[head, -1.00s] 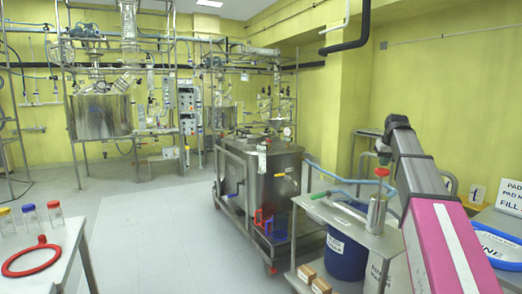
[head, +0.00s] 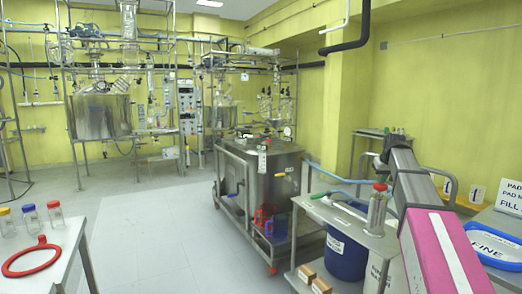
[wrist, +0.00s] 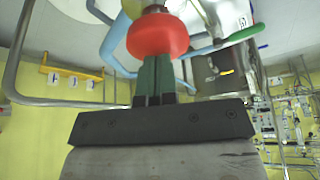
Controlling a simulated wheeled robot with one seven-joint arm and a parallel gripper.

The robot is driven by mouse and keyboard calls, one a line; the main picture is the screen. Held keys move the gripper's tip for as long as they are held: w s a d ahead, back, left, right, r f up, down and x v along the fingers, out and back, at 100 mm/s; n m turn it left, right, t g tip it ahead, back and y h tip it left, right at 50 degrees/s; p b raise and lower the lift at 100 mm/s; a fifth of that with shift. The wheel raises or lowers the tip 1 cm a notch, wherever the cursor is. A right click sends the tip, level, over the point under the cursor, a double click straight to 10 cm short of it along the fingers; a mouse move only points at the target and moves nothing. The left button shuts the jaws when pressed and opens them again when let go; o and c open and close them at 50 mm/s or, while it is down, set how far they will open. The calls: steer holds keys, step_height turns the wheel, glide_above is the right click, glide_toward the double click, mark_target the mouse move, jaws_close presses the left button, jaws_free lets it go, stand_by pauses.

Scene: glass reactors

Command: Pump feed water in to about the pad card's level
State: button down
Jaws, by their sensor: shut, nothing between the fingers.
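A steel hand pump (head: 376,213) with a red knob (head: 380,187) stands on the trolley at right. The knob sits low, close to the pump body. My gripper (head: 381,172) is right above it. In the wrist view my green fingers (wrist: 154,72) are shut and empty, with their tips at the red knob (wrist: 157,36), apparently touching it. The pad card (head: 508,197) is at the right edge, its text partly cut off. A steel tank on a wheeled frame (head: 262,175) stands left of the pump. The water level is not visible.
A pale blue hose (head: 338,176) runs near the pump. A blue-rimmed "FINE" tray (head: 490,240) is at right. A side table (head: 60,262) with bottles and a red ring is at left. The floor between is clear.

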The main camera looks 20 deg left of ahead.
step_height(320, 180, up, 8)
steer(key=shift+r, duration=0.15)
stand_by(0.7)
stand_by(0.4)
stand_by(2.4)
stand_by(0.4)
steer(key=shift+f, duration=4.3)
step_height(320, 180, up, 9)
steer(key=shift+f, duration=0.2)
